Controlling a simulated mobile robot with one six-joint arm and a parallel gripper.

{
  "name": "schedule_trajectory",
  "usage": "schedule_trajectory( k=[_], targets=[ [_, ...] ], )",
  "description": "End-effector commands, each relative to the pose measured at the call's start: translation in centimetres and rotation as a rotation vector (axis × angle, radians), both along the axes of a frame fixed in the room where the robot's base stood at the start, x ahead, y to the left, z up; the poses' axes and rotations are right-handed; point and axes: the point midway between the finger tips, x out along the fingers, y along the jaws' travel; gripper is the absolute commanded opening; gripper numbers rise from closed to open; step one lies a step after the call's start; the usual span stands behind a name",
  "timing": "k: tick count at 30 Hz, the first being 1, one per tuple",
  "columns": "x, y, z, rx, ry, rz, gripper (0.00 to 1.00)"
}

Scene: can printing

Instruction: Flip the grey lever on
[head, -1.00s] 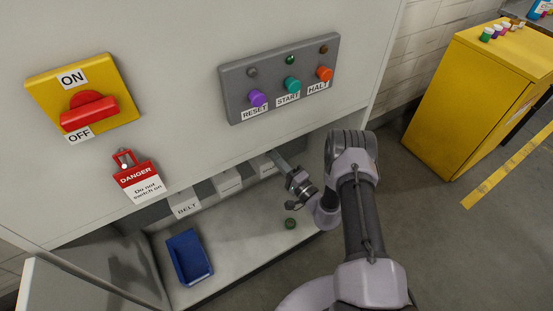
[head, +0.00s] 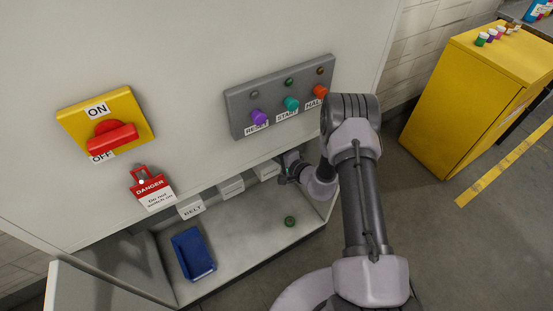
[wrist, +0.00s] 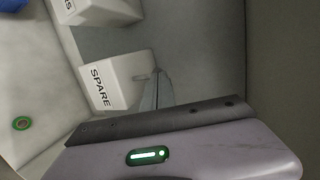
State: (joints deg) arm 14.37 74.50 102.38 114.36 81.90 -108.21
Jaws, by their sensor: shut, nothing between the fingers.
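My gripper shows in the wrist view (wrist: 157,84) as narrow grey fingers, shut and empty, beside the right side of a white box labelled SPARE (wrist: 128,66). The fingertips are close to the box; I cannot tell whether they touch it. In the head view my wrist reaches into the open bay under the control panel, near the rightmost white box (head: 266,170), and the fingers are hard to make out.
Other white boxes, one labelled BELT (head: 191,209), line the bay's back. Above are a red switch on a yellow plate (head: 72,121), a danger tag (head: 153,190) and a button panel (head: 240,107).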

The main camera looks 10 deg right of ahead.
Motion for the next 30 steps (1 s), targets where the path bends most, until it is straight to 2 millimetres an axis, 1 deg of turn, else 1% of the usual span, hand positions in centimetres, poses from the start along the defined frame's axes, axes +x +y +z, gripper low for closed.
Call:
schedule_trajectory(
  k=[1,5,9,16,27,30],
  targets=[
    [0.3,0.2,0.6,-0.013,0.030,0.002,0.00],
    [1.1,0.4,0.6,-0.044,0.127,0.001,0.00],
    [1.6,0.6,0.4,-0.042,0.128,0.002,0.00],
    [1.5,0.5,0.5,-0.042,0.128,0.002,0.00],
    [1.5,0.5,2.1,-0.042,0.126,0.003,0.00],
    [1.5,0.5,2.1,-0.042,0.126,0.003,0.00]
  ],
)
